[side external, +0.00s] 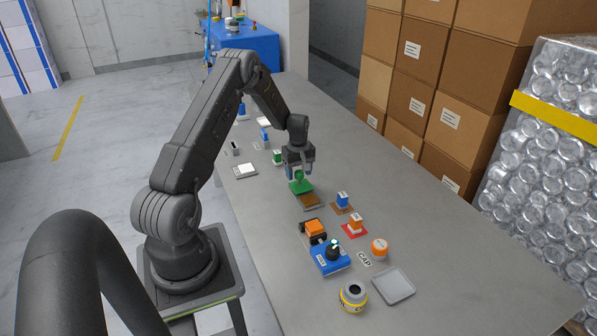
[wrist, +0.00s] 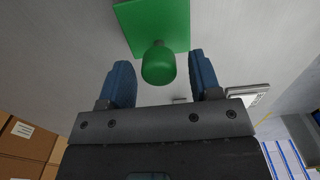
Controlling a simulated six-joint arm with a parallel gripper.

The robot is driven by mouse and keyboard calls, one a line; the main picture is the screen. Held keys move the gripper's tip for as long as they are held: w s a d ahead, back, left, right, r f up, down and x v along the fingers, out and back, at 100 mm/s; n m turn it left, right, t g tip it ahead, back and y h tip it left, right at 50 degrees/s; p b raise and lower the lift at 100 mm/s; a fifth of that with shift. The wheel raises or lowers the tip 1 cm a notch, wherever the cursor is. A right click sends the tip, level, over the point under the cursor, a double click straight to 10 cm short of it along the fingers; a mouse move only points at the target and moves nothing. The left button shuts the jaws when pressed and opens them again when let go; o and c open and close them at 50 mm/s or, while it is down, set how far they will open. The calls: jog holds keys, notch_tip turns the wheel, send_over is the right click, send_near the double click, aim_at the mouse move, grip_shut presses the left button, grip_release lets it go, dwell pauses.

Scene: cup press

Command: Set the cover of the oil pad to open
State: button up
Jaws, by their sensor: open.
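The oil pad (side external: 312,202) is a brown, flat block on the table below my gripper, with its brown top showing. Its green cover (side external: 301,188) sits at the pad's far edge, off most of the brown top; I cannot tell whether it touches the pad. The cover has a green knob, and in the wrist view the green plate (wrist: 135,20) and knob (wrist: 159,64) fill the top middle. My gripper (side external: 299,171) is open and points down over the knob. In the wrist view its two blue fingers (wrist: 161,72) stand either side of the knob, with gaps showing.
Nearer the camera are a blue stamp (side external: 342,201), an orange stamp (side external: 355,224), a blue press fixture (side external: 330,258), an orange-topped cap (side external: 379,248), a yellow-banded cup (side external: 353,297) and a grey tray (side external: 394,286). The right side of the table is clear.

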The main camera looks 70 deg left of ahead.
aim_at(299, 171)
jog(key=shift+r, duration=0.15)
notch_tip(299, 171, up, 14)
jog(key=shift+f, duration=0.2)
jog(key=s+d+r+m+t+y, duration=0.1)
jog(key=d+r+m, duration=0.3)
jog(key=d+r, duration=0.45)
jog(key=s+d+r+m+t, duration=0.1)
jog(key=d+r+m, duration=0.4)
jog(key=d, duration=0.7)
jog(key=s+d+r+m+t, duration=0.1)
jog(key=s+d+m, duration=0.3)
jog(key=s+d, duration=0.4)
jog(key=s+d+r+m+t+h, duration=0.1)
jog(key=s+d+r+m+t, duration=0.1)
jog(key=s+d+m, duration=0.3)
jog(key=s+d+r, duration=0.1)
jog(key=s+d, duration=0.2)
jog(key=d, duration=0.1)
jog(key=shift+t, duration=0.3)
